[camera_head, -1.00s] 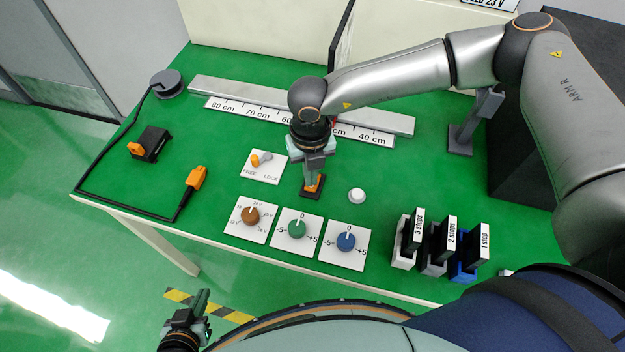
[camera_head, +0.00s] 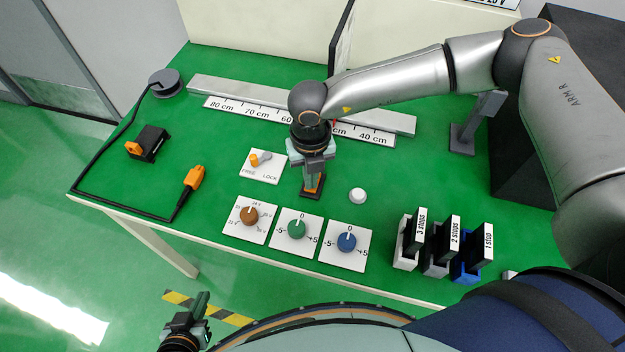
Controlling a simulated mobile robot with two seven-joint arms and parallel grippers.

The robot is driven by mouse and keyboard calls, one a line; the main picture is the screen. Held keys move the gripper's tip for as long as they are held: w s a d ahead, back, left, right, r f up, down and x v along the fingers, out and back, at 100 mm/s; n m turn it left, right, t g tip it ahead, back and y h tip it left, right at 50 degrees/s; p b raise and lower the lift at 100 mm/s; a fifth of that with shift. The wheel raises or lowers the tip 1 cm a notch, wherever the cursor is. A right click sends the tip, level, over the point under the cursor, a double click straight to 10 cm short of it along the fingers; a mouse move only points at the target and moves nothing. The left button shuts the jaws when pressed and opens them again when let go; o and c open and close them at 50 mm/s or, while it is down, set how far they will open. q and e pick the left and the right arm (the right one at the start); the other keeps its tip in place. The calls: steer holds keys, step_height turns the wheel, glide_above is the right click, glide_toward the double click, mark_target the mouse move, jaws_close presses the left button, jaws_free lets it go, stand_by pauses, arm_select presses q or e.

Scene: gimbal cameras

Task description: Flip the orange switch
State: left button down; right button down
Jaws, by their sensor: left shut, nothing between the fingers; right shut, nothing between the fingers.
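The orange switch (camera_head: 319,184) sits on a small black base (camera_head: 311,194) on the green table, right of the FREE/LOCK plate. My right gripper (camera_head: 311,188) points down directly over it, shut, with its fingertips at the switch and hiding part of it. I cannot tell which way the switch is tipped, nor whether the fingers touch it. My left gripper (camera_head: 202,303) is shut and empty, off the table's front edge at the lower left.
A FREE/LOCK plate with an orange lever (camera_head: 262,166) is left of my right gripper. A white button (camera_head: 357,195) is to its right. Brown, green and blue (camera_head: 346,242) knobs stand in front. Filter holders (camera_head: 438,245) are at the right, a ruler bar (camera_head: 230,92) behind.

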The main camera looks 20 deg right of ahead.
steer(key=shift+r+p, duration=2.2)
steer(key=shift+r, duration=1.25)
